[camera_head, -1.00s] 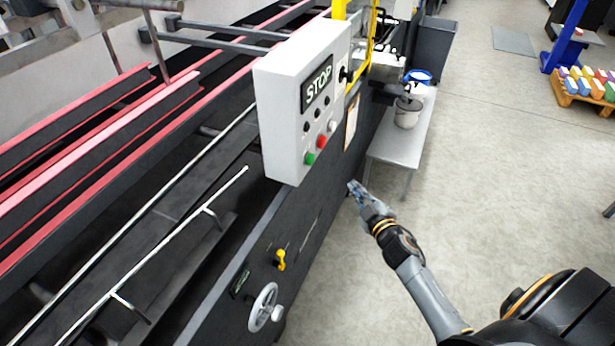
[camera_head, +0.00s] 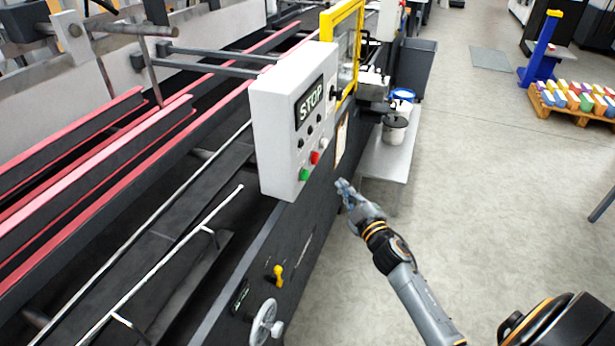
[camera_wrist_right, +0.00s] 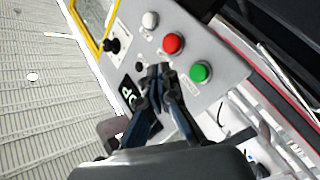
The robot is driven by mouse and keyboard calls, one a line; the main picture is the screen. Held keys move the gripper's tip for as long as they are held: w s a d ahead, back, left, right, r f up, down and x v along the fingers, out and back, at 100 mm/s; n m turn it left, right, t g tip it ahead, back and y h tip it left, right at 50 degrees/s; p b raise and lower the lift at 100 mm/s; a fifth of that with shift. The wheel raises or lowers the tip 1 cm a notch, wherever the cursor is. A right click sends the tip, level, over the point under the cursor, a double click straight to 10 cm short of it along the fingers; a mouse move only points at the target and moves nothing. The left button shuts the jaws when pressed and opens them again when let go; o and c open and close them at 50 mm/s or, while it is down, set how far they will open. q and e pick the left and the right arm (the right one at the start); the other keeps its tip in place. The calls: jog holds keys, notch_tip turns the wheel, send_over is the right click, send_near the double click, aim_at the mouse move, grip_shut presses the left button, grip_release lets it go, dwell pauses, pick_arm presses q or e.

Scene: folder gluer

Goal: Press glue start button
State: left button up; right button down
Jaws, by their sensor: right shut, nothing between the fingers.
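A light grey control box (camera_head: 270,131) with a STOP plate stands on the side of the machine. Its lower face carries a green button (camera_head: 304,174), a red button (camera_head: 315,157), a white button (camera_head: 324,143) and small black knobs. My right gripper (camera_head: 341,185) is shut and empty, to the right of the box and a little below the green button's level. In the right wrist view, the shut fingertips (camera_wrist_right: 157,72) appear in front of the panel, left of the green button (camera_wrist_right: 200,73) and below the red button (camera_wrist_right: 173,43). Contact cannot be told. My left gripper is out of view.
The folder gluer with red-topped rails (camera_head: 100,143) fills the left. A handwheel (camera_head: 264,322) and a yellow lever (camera_head: 278,273) sit low on its side. A grey table (camera_head: 400,165) with a bucket stands behind my gripper. The floor at right is mostly clear.

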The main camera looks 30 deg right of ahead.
jog(key=w+a, duration=0.4)
jog(key=w, duration=0.1)
jog(key=shift+b, duration=0.4)
jog(key=shift+a, duration=0.15)
dwell(1.0)
jog(key=shift+w+a, duration=0.25)
jog(key=shift+w, duration=0.1)
jog(key=shift+w+a, duration=0.35)
dwell(0.8)
jog(key=shift+d, duration=0.1)
jog(key=shift+s+d, duration=0.55)
jog(key=shift+s, duration=0.2)
jog(key=s+d+p, duration=0.1)
jog(key=s+d, duration=0.2)
jog(key=shift+s+d, duration=0.1)
jog(key=shift+s, duration=0.25)
